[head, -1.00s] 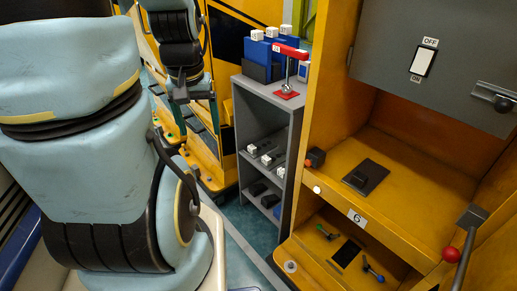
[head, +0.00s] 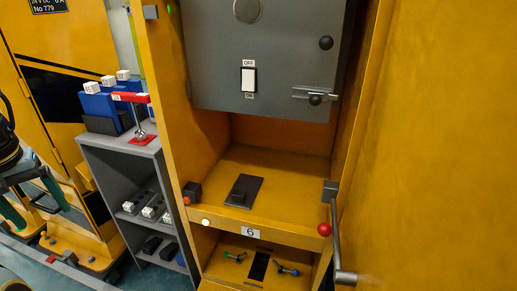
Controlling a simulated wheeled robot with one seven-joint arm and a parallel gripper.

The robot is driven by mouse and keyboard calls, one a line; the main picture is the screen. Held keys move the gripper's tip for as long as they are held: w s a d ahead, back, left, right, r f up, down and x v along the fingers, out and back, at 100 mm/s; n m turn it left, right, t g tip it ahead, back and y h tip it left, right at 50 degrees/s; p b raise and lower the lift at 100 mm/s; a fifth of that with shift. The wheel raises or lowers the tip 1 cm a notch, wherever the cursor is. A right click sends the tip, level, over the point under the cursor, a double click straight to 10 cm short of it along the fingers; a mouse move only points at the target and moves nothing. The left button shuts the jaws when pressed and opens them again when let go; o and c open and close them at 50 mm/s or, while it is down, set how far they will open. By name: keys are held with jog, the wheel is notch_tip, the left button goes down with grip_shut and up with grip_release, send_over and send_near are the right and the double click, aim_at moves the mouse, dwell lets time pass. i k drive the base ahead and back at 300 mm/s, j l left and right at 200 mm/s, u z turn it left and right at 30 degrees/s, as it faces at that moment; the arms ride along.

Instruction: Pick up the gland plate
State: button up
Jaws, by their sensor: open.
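I take the gland plate (head: 243,191) to be the dark, flat rectangular plate with a small raised block on top. It lies flat on the yellow cabinet's middle shelf (head: 285,168), under the grey door. My gripper (head: 42,205) is at the far left edge of the head view, partly cut off. It is open, with nothing seen between its fingers. It is well to the left of the plate and apart from it, with the grey rack between them in the picture.
The grey door (head: 285,50) with a switch hangs above the shelf. A red-knobbed lever (head: 337,235) stands at the shelf's right front. The lower bay has a black rectangle (head: 259,265) between green and blue-ended fittings. The grey rack (head: 125,165) holds blocks and a red-handled tool (head: 138,115).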

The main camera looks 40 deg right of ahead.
aim_at(131, 208)
jog(key=i+j+u, duration=0.3)
jog(key=j, duration=0.25)
jog(key=i+j+u, duration=0.3)
jog(key=i, duration=0.25)
jog(key=j, duration=0.1)
